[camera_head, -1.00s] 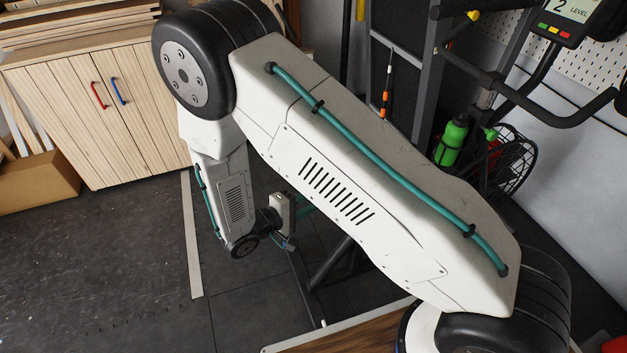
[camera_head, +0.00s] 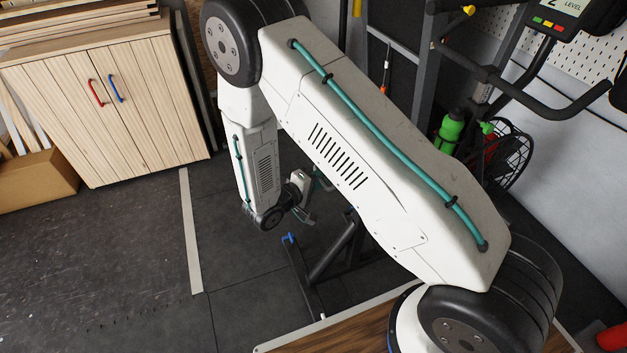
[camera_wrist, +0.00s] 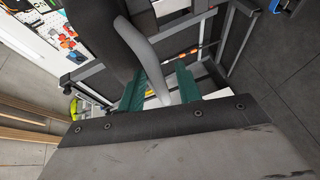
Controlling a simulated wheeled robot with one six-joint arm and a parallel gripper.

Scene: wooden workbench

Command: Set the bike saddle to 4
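The exercise bike shows in the head view as dark handlebars (camera_head: 520,95), a console (camera_head: 562,15) reading "2 LEVEL", and a black floor frame (camera_head: 335,250); my arm hides its middle. I cannot make out the saddle there. In the wrist view a large black padded shape (camera_wrist: 97,30), possibly the saddle, fills the upper left. A bent grey bar (camera_wrist: 145,58) comes down from it between my fingers. My gripper (camera_wrist: 160,90) has two teal fingers held apart on either side of this bar; contact is not clear. In the head view my gripper is small and partly hidden.
A wooden cabinet (camera_head: 105,100) with red and blue handles stands at the left. A green bottle (camera_head: 450,130) and a fan-like wheel (camera_head: 510,155) are at the right. A blue-tipped part (camera_head: 289,238) sits on the frame. The dark floor at lower left is clear.

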